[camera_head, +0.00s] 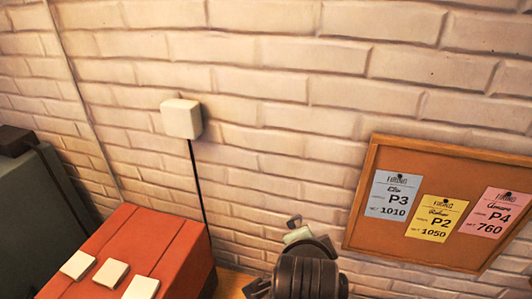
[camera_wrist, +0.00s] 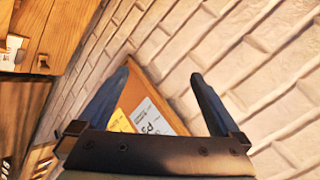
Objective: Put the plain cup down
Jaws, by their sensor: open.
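No plain cup can be made out in either view. My gripper (camera_wrist: 158,76) is open and empty in the wrist view, its two dark blue fingers spread wide apart. Between and beyond the fingers are the brick wall and part of the cork board. In the head view my dark arm rises at the bottom centre, and the fingers cannot be made out there.
A cork board (camera_head: 365,232) with three price cards hangs on the brick wall (camera_head: 280,110). A red box-like unit (camera_head: 150,245) with white square pads stands at lower left, beside a grey-green object (camera_head: 40,210). Wooden furniture (camera_wrist: 62,30) fills the wrist view's left side.

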